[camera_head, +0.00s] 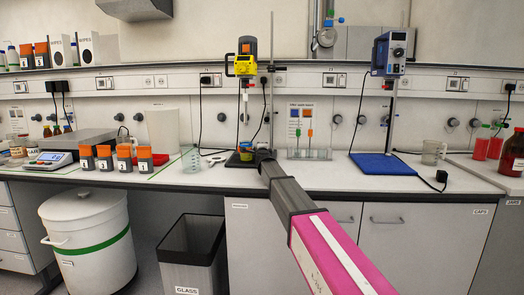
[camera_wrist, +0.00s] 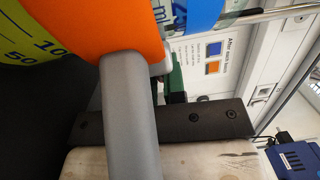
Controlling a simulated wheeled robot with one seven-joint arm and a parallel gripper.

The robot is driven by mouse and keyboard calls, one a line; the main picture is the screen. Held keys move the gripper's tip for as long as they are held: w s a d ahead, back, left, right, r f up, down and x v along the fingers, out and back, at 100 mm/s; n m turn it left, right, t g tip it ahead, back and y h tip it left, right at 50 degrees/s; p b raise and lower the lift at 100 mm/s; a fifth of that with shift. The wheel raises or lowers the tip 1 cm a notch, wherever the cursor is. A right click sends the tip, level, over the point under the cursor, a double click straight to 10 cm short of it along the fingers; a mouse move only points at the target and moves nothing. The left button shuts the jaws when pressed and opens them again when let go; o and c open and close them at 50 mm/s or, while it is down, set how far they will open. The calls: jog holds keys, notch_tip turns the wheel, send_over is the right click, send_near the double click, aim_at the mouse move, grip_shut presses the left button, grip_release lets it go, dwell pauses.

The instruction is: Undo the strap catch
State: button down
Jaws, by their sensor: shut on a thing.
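A small vessel with a yellow body and an orange band (camera_head: 246,151) stands on the bench at the foot of the left mixer stand. In the wrist view its orange band (camera_wrist: 105,25) and the yellow side with dark scale marks (camera_wrist: 28,42) fill the upper left, very close. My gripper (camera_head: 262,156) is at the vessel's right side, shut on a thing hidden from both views. A grey rounded bar (camera_wrist: 130,115) crosses in front of the orange band. A small dark and green part (camera_wrist: 175,85) shows behind it. I cannot pick out the strap catch for certain.
The yellow mixer head (camera_head: 246,65) hangs above the vessel. A clear beaker (camera_head: 191,158) and orange-topped boxes (camera_head: 124,157) stand to the left.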

jog(key=c, duration=1.2)
grip_release()
jog(key=s, duration=0.7)
jog(key=s+d, duration=0.1)
jog(key=s, duration=0.2)
jog(key=shift+s+f, duration=0.25)
jog(key=shift+s, duration=0.1)
jog(key=shift+s, duration=0.15)
